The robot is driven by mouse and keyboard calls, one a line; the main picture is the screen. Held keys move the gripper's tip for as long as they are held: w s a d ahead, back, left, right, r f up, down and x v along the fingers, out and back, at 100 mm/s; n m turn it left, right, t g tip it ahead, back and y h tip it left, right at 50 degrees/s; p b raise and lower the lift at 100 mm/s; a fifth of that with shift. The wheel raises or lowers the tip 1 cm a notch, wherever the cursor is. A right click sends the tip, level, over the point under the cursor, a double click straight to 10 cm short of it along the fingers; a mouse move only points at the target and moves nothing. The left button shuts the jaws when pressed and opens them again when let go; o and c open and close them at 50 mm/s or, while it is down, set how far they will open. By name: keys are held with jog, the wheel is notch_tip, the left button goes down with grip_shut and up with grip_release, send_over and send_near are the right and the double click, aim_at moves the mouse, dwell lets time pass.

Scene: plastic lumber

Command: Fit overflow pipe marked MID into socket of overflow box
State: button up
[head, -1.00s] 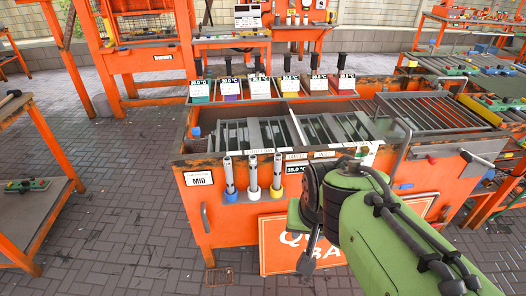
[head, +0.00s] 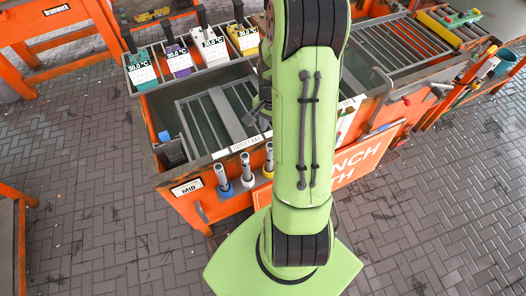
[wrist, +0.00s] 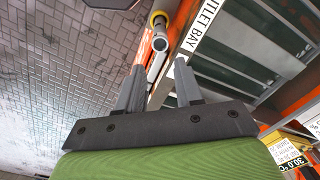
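Three grey overflow pipes stand upright along the front of the orange tank, in blue (head: 222,178), white (head: 246,168) and yellow (head: 268,160) holders. No marking on the pipes is readable. My gripper (wrist: 158,66) is open and empty in the wrist view. The yellow-ringed pipe (wrist: 160,44) shows beyond and between its fingertips, apart from them. In the head view my arm hides most of the gripper. I cannot make out the overflow box's socket; a blue part (head: 172,152) sits in the tank's left corner.
A large orange sign (head: 362,155) is at the front. Paving at front left is clear.

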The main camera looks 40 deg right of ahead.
aim_at(270, 151)
notch_tip(270, 151, down, 14)
jog(key=shift+f+b, duration=0.1)
jog(key=shift+b, duration=0.75)
grip_shut()
